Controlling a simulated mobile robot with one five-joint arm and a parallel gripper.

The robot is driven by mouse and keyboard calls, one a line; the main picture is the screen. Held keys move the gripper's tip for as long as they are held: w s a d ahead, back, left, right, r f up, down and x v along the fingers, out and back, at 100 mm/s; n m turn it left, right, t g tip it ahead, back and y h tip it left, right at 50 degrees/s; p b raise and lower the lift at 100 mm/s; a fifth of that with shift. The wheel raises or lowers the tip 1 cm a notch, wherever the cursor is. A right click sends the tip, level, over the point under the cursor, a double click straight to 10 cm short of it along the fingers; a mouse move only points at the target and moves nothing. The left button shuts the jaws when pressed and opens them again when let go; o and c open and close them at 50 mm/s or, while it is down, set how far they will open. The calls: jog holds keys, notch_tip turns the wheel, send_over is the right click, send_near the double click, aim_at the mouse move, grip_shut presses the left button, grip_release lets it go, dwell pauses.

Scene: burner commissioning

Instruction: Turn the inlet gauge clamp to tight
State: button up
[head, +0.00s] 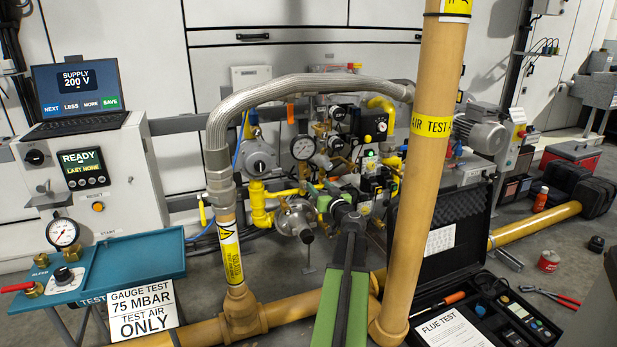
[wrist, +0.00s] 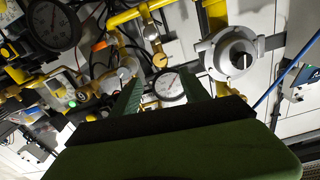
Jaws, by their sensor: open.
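A round white-faced gauge (head: 303,147) stands on the yellow pipework left of centre in the head view. In the wrist view a white-faced gauge (wrist: 170,86) shows between my fingertips, beside a yellow fitting (wrist: 160,59). It looks like the same gauge, but I cannot be sure. I cannot clearly pick out its clamp or tell how it is turned. My gripper (head: 344,204) is open in front of the pipework, with its green fingers (wrist: 162,94) apart and nothing between them. The gauge appears beyond the fingertips.
A grey regulator (head: 258,156) stands left of the gauge. A braided hose (head: 300,84) arches over the pipework. A thick upright tan pipe (head: 428,180) rises to the right of my arm. A teal test bench (head: 130,268) stands at left, and an open black case (head: 450,230) at right.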

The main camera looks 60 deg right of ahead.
aim_at(307, 173)
jog(key=x, duration=1)
jog(key=shift+w+d, duration=0.2)
jog(key=shift+w, duration=0.1)
grip_shut()
